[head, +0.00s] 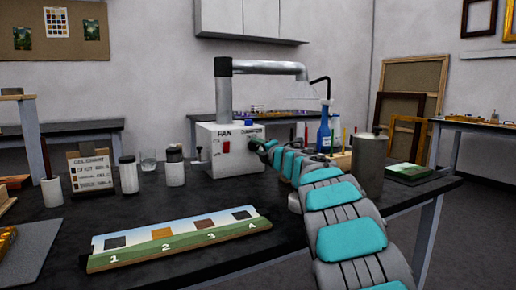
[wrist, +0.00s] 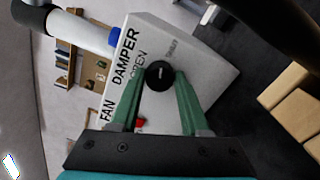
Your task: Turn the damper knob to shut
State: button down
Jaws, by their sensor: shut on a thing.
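The white fan and damper box (head: 232,163) stands on the black bench, with a grey duct pipe rising from it. The wrist view shows the round black damper knob (wrist: 160,75) on its face, with a small pale mark. The word OPEN (wrist: 139,67) is printed beside the knob; another small label (wrist: 172,48) is too blurred to read surely. My gripper (wrist: 162,78) has its green fingers shut on the knob, one on each side. In the head view my gripper (head: 262,148) reaches the box's right front, and the fingers largely hide the knob.
A red switch (head: 226,146) is on the box under FAN. Jars (head: 175,168) stand left of the box. A painted strip numbered 1 to 4 (head: 180,240) lies in front. A blue bottle (head: 324,132) and a grey canister (head: 367,170) stand to the right.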

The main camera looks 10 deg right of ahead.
jog(key=shift+m, duration=1.9)
jog(key=shift+c, duration=2)
grip_release()
jog(key=shift+f, duration=0.1)
